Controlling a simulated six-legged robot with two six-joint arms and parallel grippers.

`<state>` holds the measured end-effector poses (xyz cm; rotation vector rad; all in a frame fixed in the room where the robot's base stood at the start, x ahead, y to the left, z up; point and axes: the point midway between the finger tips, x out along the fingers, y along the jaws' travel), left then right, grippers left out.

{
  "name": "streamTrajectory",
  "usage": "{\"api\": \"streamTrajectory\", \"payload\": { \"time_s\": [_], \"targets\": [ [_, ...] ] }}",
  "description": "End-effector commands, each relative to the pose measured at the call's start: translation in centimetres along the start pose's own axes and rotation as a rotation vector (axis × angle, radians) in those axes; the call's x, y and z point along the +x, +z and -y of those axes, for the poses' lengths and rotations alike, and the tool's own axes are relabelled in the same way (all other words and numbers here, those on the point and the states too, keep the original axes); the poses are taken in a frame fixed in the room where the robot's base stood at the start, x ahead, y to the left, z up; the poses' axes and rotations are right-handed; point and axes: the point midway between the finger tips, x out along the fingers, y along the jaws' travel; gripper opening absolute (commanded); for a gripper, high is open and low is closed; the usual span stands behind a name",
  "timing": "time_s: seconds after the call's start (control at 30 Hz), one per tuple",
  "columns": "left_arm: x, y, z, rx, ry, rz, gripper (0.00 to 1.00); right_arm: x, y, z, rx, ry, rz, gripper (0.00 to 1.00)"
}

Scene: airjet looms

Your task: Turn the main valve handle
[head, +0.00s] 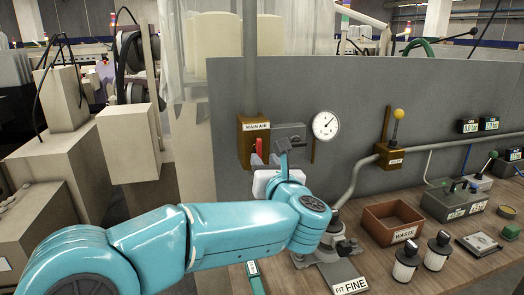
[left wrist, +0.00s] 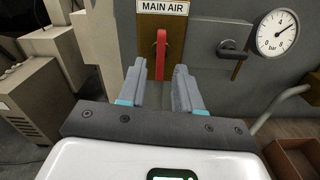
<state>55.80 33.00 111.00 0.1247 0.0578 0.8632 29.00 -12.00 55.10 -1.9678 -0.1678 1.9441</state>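The red main valve handle (head: 258,147) hangs upright on a brown wooden plate (left wrist: 147,33) under the MAIN AIR label, on the grey panel. It also shows in the left wrist view (left wrist: 161,48), top centre. My left gripper (left wrist: 160,82) is open, with its two grey fingers apart and nothing between them. The fingers point at the panel, and the handle shows ahead of the gap between them, slightly above their tips. In the head view the left gripper (head: 266,160) is just below the handle and partly hidden by my wrist. My right gripper is not in view.
Right of the handle are a dark lever (left wrist: 232,48) and a round pressure gauge (head: 326,125). A pipe runs below. The wooden bench holds a brown WASTE box (head: 392,222), a FIT FINE block (head: 345,275) and two jars. Beige machine housings (head: 130,142) stand at left.

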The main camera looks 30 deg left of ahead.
Motion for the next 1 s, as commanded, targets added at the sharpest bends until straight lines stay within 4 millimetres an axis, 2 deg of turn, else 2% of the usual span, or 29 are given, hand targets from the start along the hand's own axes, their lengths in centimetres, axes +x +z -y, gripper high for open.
{"api": "streamTrajectory", "payload": {
  "time_s": [0.03, 0.23, 0.3, 0.63, 0.93, 1.0],
  "targets": [
    [0.7, 0.5, -0.1, 0.003, 0.001, -0.001, 0.34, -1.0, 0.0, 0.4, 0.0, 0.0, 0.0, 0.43],
    [3.3, 0.4, -0.1, 0.004, 0.002, -0.002, 0.34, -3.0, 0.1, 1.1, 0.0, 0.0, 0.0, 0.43],
    [3.2, -0.1, 0.0, 0.001, 0.0, 0.0, 0.34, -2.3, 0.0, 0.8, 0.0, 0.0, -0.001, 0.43],
    [3.5, -0.2, 0.1, 0.001, -0.001, 0.001, 0.34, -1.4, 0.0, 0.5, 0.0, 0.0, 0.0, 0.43],
    [3.6, 0.0, 0.0, 0.001, -0.001, 0.001, 0.34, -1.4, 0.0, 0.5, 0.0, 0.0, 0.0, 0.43],
    [3.5, 0.0, 0.0, 0.001, -0.001, 0.001, 0.11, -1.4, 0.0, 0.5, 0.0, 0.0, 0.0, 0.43]
  ]
}}
